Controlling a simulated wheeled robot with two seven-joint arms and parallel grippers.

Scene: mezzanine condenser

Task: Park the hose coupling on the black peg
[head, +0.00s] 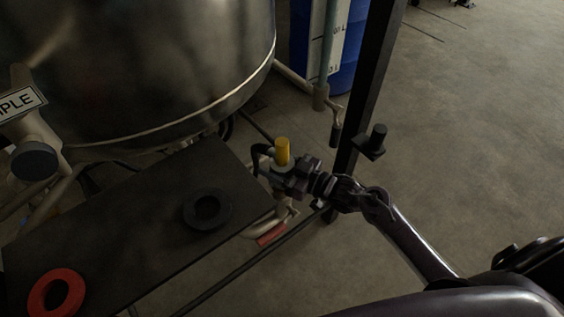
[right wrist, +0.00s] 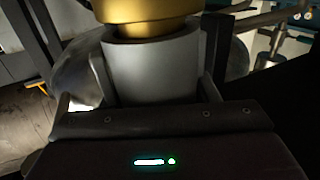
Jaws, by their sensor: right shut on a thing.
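The hose coupling (head: 283,152) has a yellow upper part and a grey collar. My right gripper (head: 284,172) is shut on it and holds it upright, near the right edge of the dark bench. In the right wrist view the coupling's grey collar (right wrist: 155,68) sits between the fingers, with the brass-coloured part above it. A dark hose bends beside the coupling on its left. The black peg (head: 377,134) stands up from a small bracket on the dark post, to the right of the gripper and apart from the coupling. My left gripper is not in view.
The dark bench (head: 130,225) carries a black ring (head: 207,209) and a red ring (head: 56,293). A large metal vessel (head: 150,70) fills the upper left. The dark post (head: 371,75) rises close beside my right gripper. Pipes run below and behind. The floor at right is open.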

